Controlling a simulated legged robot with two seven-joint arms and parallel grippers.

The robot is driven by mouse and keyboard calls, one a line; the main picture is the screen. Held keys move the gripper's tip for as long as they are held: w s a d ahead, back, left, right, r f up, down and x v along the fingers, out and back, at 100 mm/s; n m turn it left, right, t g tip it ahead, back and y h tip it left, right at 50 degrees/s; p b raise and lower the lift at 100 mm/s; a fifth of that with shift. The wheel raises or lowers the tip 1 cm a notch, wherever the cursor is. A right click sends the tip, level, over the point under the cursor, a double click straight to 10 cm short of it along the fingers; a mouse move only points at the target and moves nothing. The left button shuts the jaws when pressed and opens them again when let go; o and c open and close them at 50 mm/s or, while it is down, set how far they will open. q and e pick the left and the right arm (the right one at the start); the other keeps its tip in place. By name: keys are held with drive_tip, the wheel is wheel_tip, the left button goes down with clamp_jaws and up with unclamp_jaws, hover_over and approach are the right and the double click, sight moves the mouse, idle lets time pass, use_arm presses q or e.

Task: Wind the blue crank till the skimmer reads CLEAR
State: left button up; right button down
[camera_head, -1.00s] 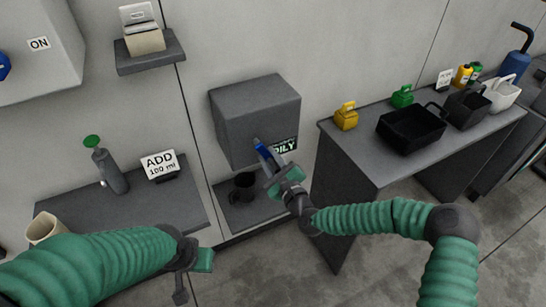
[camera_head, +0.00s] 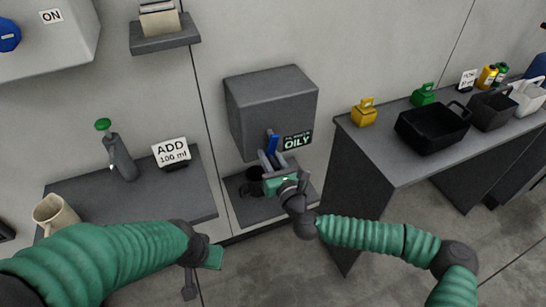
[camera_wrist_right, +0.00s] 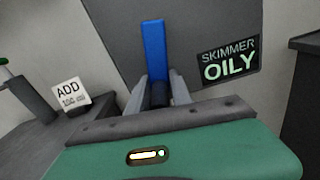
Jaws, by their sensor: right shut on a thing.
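The skimmer is a dark grey box (camera_head: 272,100) on the wall, and its lit display (camera_head: 297,140) reads OILY. The display also shows in the right wrist view (camera_wrist_right: 228,62), reading SKIMMER OILY. The blue crank (camera_head: 272,145) stands upright at the front of the box and shows in the right wrist view (camera_wrist_right: 153,50). My right gripper (camera_head: 270,160) is shut on the crank's lower part, its fingers on either side of it. My left gripper (camera_head: 212,256) hangs low at the left, away from the skimmer; its fingers are too unclear to read.
A dark mug (camera_head: 252,182) stands on the low shelf under the skimmer, partly behind my right gripper. A bench (camera_head: 400,165) with black baskets and yellow and green weights stands right. A left shelf (camera_head: 190,200) holds a bottle, an ADD 100 ml sign and a beige jug.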

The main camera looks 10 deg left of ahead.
drive_tip(key=shift+s+a, duration=0.3)
drive_tip(key=shift+a, duration=0.1)
drive_tip(key=c, duration=1.5)
unclamp_jaws()
drive_tip(key=shift+o, duration=0.9)
drive_tip(key=shift+r, duration=0.1)
drive_tip(key=shift+s+d, duration=0.15)
drive_tip(key=p+v, duration=0.1)
drive_tip(key=v, duration=1.5)
drive_tip(key=shift+s, duration=0.15)
